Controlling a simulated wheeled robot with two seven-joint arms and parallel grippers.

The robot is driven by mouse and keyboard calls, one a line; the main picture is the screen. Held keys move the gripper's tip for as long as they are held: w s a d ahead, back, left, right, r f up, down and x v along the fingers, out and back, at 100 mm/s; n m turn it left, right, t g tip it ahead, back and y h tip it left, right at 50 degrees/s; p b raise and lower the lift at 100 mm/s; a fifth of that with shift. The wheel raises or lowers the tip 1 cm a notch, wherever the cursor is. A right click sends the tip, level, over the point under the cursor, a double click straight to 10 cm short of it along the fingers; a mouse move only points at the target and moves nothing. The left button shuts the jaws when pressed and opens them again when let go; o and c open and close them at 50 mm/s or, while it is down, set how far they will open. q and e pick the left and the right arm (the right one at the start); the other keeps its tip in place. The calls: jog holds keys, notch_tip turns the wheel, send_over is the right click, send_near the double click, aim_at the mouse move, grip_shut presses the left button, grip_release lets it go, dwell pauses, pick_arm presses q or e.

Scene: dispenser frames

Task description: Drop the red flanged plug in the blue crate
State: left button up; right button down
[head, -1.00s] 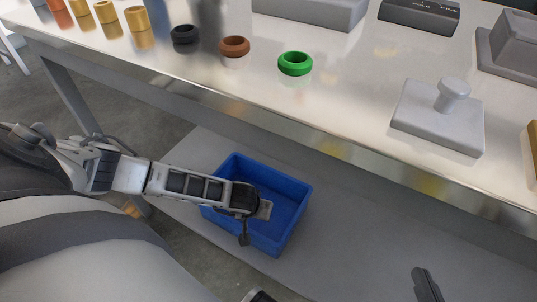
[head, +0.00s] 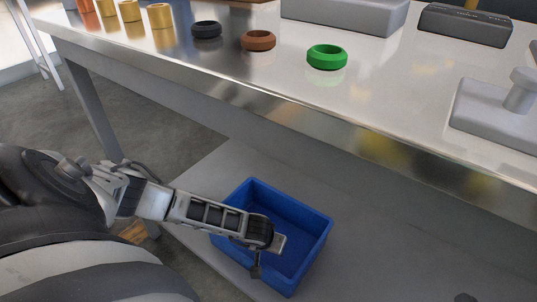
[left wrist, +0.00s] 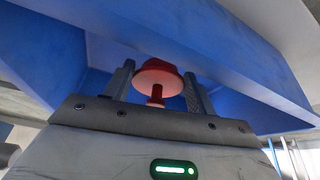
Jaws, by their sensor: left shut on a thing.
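The red flanged plug (left wrist: 157,76) shows in the left wrist view between the two fingers of my left gripper (left wrist: 159,70), which is shut on it. Its wide flange and narrower stem are visible. The blue crate (head: 322,240) stands on a grey surface below the bench in the head view. My left arm reaches in from the left, and its gripper end is over the crate, partly covering its inside. The plug is hidden in the head view. Blue crate walls (left wrist: 50,50) surround the gripper in the left wrist view.
The shiny metal bench (head: 240,75) overhangs behind the crate. On it are a green ring (head: 327,57), a brown ring (head: 258,40), a black ring (head: 206,30), several brass cylinders and grey blocks. The grey surface (head: 390,250) right of the crate is clear.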

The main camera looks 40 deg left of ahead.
pick_arm(q)
jog(key=shift+f+b, duration=0.4)
jog(key=shift+f, duration=0.2)
jog(key=shift+r, duration=0.1)
pick_arm(e)
jog(key=shift+a+r, duration=0.1)
jog(key=shift+r, duration=0.05)
pick_arm(q)
jog(key=o, duration=1)
jog(key=shift+o, duration=0.2)
jog(key=shift+r, duration=0.15)
jog(key=p+v, duration=0.6)
jog(key=v, duration=0.7)
pick_arm(e)
jog(key=shift+s+d+f+n+g+h, duration=0.15)
jog(key=shift+d+f+n+g+h, duration=0.45)
jog(key=shift+d+f+n+h, duration=0.4)
pick_arm(q)
jog(key=shift+w+p, duration=0.1)
jog(key=shift+p, duration=0.2)
pick_arm(e)
jog(key=shift+a+r, duration=0.1)
jog(key=shift+a, duration=0.05)
